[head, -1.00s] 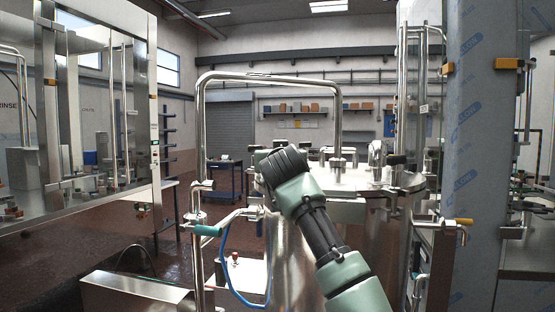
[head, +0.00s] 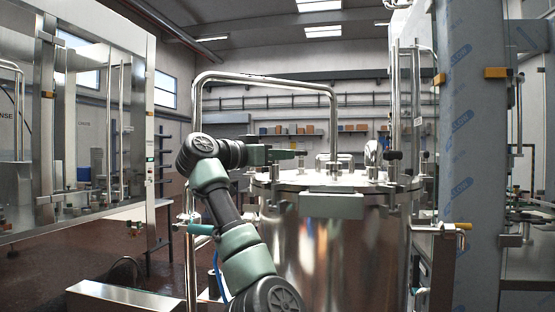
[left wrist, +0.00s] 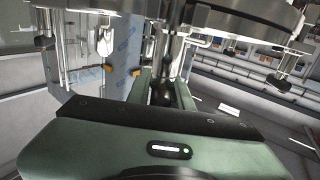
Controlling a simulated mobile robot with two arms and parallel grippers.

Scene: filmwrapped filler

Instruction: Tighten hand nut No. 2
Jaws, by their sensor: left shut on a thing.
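The steel tank (head: 335,250) stands right of centre in the head view, with a round lid (head: 345,181) and clamping nuts around its rim. Another hand nut (left wrist: 288,62) hangs free at the rim on the right. I cannot read any nut numbers. My right gripper is not in view.
A bent steel pipe (head: 265,79) arches behind my left arm. A film-wrapped column (head: 468,150) stands close on the right. A glazed steel cabinet (head: 85,150) is on the left, with a low steel box (head: 125,302) in front. Open floor lies between them.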

